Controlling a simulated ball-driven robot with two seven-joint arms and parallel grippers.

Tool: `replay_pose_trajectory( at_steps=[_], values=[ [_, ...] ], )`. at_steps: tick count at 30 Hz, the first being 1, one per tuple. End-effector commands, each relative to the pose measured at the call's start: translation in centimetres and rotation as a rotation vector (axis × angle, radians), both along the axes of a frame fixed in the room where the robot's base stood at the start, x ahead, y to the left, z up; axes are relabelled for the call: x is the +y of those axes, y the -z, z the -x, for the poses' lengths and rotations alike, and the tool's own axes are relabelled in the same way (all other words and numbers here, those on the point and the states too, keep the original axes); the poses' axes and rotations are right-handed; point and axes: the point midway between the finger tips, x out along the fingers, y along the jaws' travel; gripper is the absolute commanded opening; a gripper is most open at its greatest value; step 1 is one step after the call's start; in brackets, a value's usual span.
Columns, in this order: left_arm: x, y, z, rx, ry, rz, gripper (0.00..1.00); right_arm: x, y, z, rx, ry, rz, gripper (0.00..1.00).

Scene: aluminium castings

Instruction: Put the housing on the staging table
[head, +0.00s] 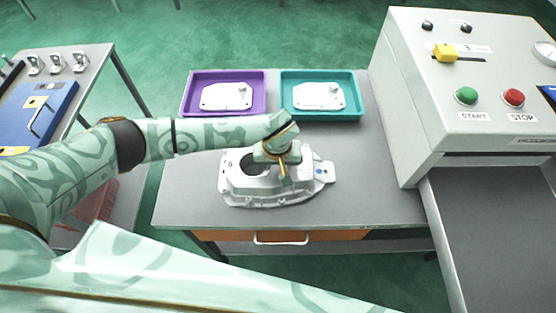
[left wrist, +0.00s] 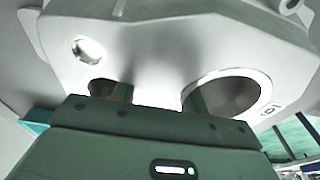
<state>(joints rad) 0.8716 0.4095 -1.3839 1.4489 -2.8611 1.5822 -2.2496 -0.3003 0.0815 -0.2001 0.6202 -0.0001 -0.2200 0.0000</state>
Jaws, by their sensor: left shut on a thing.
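The housing (head: 240,187) is a light grey aluminium casting with a large round opening. In the head view it is at the middle of the grey table (head: 185,205), in front of two trays. My left gripper (head: 284,172) reaches over it from above and is shut on it. In the left wrist view the housing (left wrist: 150,50) fills the upper part, close against the gripper (left wrist: 155,100), with two openings at the fingers. The fingertips are partly hidden by the casting. I cannot tell whether the housing touches the tabletop. My right gripper is not in view.
A purple tray (head: 187,97) and a teal tray (head: 352,112) stand at the table's back, each holding a flat casting. A grey machine (head: 420,110) with start and stop buttons stands at right. Another table (head: 97,62) at left carries a blue case (head: 50,112) and metal brackets.

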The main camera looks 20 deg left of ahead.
Motion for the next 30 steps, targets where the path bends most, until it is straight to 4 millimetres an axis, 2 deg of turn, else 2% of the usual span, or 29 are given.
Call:
replay_pose_trajectory(
  at_steps=[8, 9, 11, 19, 22, 26, 30],
  values=[
    [-0.1, 0.0, -0.2, -0.006, 0.001, 0.001, 0.0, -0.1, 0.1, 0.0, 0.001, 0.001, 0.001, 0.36],
    [0.0, 0.1, 0.0, -0.002, 0.002, 0.0, 0.49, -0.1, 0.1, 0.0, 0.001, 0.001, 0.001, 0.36],
    [0.0, 0.1, 0.0, -0.002, 0.001, 0.0, 0.65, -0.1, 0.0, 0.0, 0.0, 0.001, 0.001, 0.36],
    [0.0, 0.0, 0.0, -0.001, 0.001, 0.001, 0.65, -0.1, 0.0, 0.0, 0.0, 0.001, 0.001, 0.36],
    [0.0, -0.7, 0.0, -0.003, 0.001, 0.0, 0.65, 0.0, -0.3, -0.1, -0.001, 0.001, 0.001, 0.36],
    [-0.1, -3.1, 0.2, -0.006, 0.003, 0.001, 0.65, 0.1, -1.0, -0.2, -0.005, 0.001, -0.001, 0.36],
    [-0.3, -6.6, 0.6, -0.008, 0.003, 0.0, 0.65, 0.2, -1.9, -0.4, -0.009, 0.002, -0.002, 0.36]
  ],
)
